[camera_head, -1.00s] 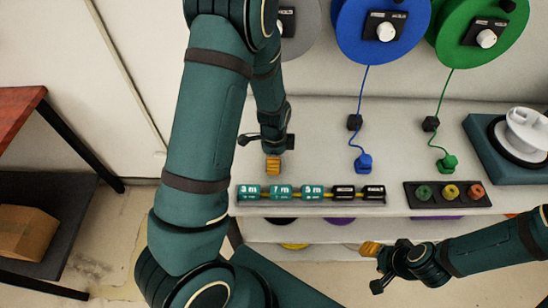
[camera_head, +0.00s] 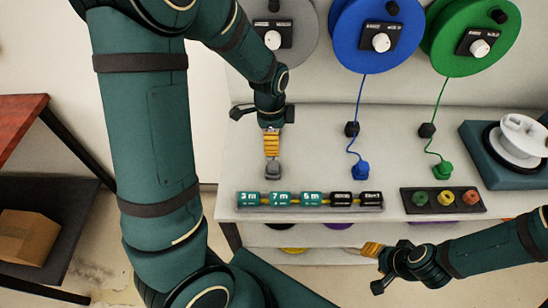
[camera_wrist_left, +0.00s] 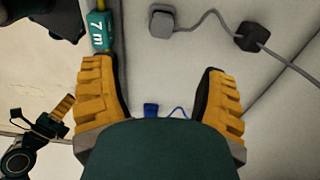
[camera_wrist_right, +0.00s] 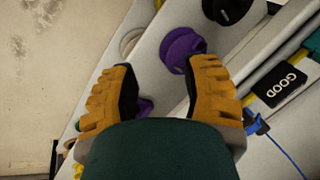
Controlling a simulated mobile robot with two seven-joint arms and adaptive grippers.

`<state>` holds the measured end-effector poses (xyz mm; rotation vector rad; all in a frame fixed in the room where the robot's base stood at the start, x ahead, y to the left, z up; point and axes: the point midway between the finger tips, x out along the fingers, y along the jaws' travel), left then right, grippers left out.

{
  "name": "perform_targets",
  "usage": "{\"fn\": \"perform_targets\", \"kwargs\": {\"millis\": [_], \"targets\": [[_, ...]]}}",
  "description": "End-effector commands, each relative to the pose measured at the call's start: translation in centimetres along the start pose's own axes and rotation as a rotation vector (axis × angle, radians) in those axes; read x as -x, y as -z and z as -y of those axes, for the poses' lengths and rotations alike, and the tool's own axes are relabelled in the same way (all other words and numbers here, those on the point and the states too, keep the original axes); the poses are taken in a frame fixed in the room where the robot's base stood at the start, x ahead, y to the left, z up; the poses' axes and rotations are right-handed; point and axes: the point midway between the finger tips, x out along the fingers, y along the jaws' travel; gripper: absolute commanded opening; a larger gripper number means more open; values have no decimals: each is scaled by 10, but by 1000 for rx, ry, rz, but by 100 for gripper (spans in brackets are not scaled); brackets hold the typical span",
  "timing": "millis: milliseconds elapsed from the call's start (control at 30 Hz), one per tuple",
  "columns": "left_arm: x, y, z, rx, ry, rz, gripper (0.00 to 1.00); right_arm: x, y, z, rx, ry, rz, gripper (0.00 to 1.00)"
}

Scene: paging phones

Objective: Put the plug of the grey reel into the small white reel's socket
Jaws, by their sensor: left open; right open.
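The grey reel (camera_head: 302,38) is mounted at the back, partly hidden by my left arm. Its grey plug (camera_head: 273,169) lies on the bench just in front of my left gripper (camera_head: 272,150). In the left wrist view the plug (camera_wrist_left: 161,20) lies beyond the fingertips, apart from them, its grey cord running to a black block (camera_wrist_left: 252,36). My left gripper (camera_wrist_left: 157,78) is open and empty. The small white reel (camera_head: 523,137) sits on a teal base at the right; I cannot make out its socket. My right gripper (camera_head: 366,248) is open and empty by the bench's front edge.
The blue reel (camera_head: 350,50) and green reel (camera_head: 450,50) hang at the back; their plugs (camera_head: 361,171) (camera_head: 443,171) lie on the bench. A label strip (camera_head: 310,208) and a tray of coloured rings (camera_head: 405,205) line the front. A purple reel (camera_wrist_right: 176,52) is on the shelf below.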

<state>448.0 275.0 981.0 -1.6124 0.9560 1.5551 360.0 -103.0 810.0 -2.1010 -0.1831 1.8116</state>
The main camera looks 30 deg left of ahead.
Motion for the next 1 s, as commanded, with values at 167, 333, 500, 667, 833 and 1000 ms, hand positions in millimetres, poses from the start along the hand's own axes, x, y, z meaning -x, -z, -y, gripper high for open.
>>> {"fn": "perform_targets", "kwargs": {"millis": [167, 333, 500, 667, 833, 1000], "targets": [[-4, -14, 4, 9, -1, -67, 73, -14, -7, -5, 4, 1, 13, 47], [0, -20, 7, 3, 10, -101, 73, -19, -10, -7, 6, 2, 20, 47], [-10, -20, 7, -2, 9, -106, 73, -22, -11, -8, 7, 2, 22, 47], [-41, -17, 7, -2, 7, -105, 73, -27, -14, -10, 8, 3, 27, 47], [-70, -13, 7, -2, 9, -105, 73, -32, -16, -12, 9, 3, 32, 47], [-83, -12, 8, -1, 12, -106, 73, -34, -17, -13, 10, 4, 34, 47]]}}
